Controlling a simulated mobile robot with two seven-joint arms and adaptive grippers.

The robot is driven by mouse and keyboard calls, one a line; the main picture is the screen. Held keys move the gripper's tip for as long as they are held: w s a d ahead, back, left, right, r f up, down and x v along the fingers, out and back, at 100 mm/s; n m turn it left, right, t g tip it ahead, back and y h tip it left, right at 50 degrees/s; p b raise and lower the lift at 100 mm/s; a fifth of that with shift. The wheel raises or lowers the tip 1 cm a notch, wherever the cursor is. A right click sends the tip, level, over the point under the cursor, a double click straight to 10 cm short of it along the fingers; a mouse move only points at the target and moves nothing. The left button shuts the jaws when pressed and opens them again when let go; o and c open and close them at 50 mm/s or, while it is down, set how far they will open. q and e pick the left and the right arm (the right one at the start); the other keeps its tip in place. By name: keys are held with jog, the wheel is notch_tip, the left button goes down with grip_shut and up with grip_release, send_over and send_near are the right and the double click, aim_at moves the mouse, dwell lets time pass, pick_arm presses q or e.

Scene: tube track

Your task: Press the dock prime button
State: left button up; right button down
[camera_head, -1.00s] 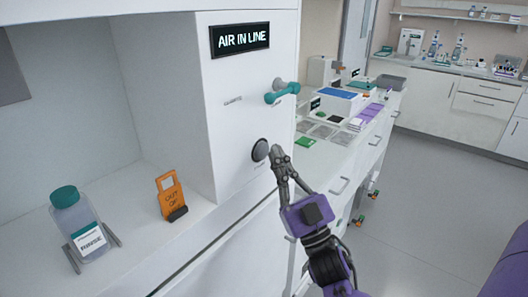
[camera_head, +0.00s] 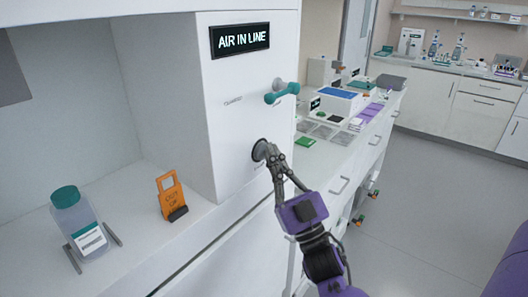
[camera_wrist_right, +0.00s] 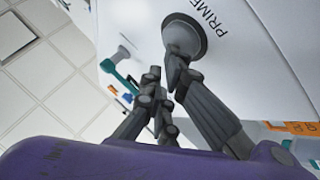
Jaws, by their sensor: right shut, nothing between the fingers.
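The prime button (camera_head: 260,150) is a round dark button on the white dock panel (camera_head: 232,125), below a display reading "AIR IN LINE" (camera_head: 240,39). In the right wrist view it is a grey disc (camera_wrist_right: 184,36) beside the printed word "PRIME". My right gripper (camera_head: 269,153) is shut and empty, its fingertips at the button's lower right edge. In the right wrist view the fingertips (camera_wrist_right: 172,75) overlap the disc's lower edge and seem to touch it; how far it is pressed cannot be told. My left gripper is not in view.
A teal-handled valve (camera_head: 282,92) sticks out of the panel above the button. A teal-capped bottle (camera_head: 78,225) and an orange tag (camera_head: 171,195) stand on the shelf at left. A bench with boxes (camera_head: 338,101) runs behind at right.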

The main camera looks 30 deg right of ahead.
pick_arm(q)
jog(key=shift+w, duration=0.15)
pick_arm(e)
jog(key=shift+w, duration=0.1)
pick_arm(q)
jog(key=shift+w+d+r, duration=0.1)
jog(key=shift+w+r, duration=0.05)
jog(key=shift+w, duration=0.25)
pick_arm(e)
jog(key=shift+w+a, duration=0.1)
jog(key=shift+w, duration=0.1)
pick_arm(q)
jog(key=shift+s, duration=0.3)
pick_arm(e)
jog(key=shift+s, duration=0.1)
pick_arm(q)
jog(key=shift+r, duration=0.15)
pick_arm(e)
jog(key=shift+s+d, duration=0.3)
jog(key=shift+s, duration=0.45)
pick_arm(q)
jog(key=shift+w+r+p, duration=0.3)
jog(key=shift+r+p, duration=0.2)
pick_arm(e)
jog(key=s, duration=0.1)
jog(key=s+d, duration=0.1)
jog(key=s, duration=0.1)
jog(key=s+d, duration=0.1)
jog(key=shift+s, duration=0.3)
